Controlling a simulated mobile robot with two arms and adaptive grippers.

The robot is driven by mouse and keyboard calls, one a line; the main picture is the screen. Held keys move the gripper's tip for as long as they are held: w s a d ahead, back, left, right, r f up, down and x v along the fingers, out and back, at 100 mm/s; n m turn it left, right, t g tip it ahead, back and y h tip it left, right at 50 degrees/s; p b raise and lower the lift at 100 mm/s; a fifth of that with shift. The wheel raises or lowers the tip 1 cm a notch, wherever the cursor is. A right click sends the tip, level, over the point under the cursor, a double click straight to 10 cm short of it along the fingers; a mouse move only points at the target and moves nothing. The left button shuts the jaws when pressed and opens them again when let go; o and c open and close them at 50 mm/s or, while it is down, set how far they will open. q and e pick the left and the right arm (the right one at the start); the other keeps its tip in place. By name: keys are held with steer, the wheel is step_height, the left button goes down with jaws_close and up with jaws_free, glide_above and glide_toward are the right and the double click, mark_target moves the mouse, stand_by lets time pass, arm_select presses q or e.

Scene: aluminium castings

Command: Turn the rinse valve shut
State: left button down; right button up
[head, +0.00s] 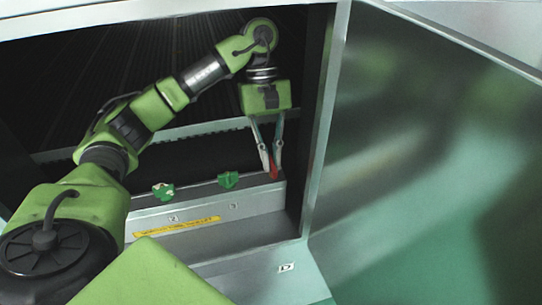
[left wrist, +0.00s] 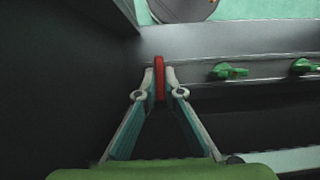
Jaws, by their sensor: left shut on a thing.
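A red valve handle (head: 274,172) stands at the right end of a grey ledge inside an open cabinet. My left gripper (head: 271,165) comes down from above, and its two fingers are shut on the red handle. In the left wrist view the red handle (left wrist: 159,78) is a narrow upright bar between the fingertips (left wrist: 160,88). Two green valve handles sit on the same ledge to the left, one nearer (head: 228,180) and one farther off (head: 163,191). No label naming the rinse valve is readable. My right gripper is out of view.
The cabinet's right side post (head: 318,130) stands close beside the gripper. A large metal door (head: 420,150) stands open at the right. A yellow label strip (head: 177,227) is on the ledge's front. A toothed rail (head: 190,131) runs behind the valves.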

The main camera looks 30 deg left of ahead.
arm_select(q)
steer(key=shift+w+r, duration=0.1)
steer(key=shift+r, duration=0.05)
steer(key=c, duration=2.2)
jaws_free()
steer(key=shift+o, duration=0.2)
steer(key=shift+v, duration=3.7)
